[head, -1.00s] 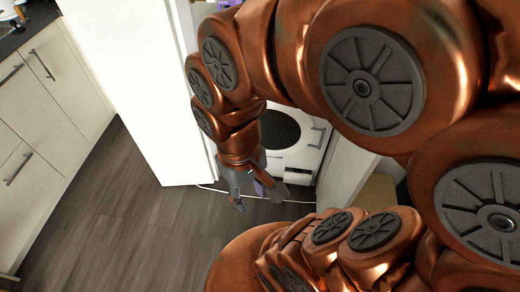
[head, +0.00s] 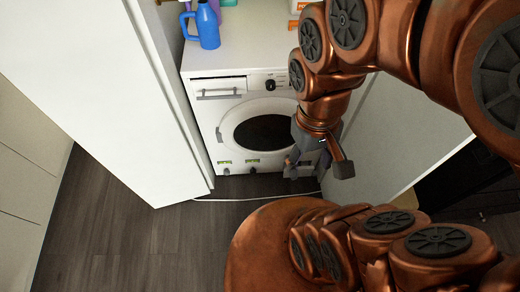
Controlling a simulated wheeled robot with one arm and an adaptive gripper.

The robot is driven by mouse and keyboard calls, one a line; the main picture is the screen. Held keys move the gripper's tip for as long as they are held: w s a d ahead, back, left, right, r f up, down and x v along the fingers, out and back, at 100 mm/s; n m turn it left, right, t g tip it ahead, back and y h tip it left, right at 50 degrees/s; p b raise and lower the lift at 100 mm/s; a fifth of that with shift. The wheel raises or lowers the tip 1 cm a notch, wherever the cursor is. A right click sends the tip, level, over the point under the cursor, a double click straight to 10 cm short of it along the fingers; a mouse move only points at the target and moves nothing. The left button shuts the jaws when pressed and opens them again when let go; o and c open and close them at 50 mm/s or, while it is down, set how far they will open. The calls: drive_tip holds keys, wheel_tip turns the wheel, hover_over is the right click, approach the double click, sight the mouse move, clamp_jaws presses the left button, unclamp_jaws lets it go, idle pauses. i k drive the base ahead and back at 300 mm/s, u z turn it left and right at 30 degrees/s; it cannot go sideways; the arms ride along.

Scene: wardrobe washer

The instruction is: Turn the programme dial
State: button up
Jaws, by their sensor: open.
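The programme dial (head: 270,85) is a small black knob on the upper front panel of the white washing machine (head: 211,125). The machine stands inside a wardrobe, with its dark round door (head: 262,133) below the dial. My gripper (head: 316,172) hangs open and empty in front of the machine's lower right side, pointing down. It is well below and to the right of the dial and appears apart from the machine. My arm covers the right part of the machine's front.
A white wardrobe door (head: 110,90) stands open at left; a white panel (head: 385,135) stands at right. A blue jug (head: 206,27) and other bottles stand on top of the machine. A white cable (head: 250,198) crosses the floor. The dark wooden floor (head: 130,240) is clear at lower left.

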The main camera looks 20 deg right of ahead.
sight(271, 84)
drive_tip(key=k, duration=1.25)
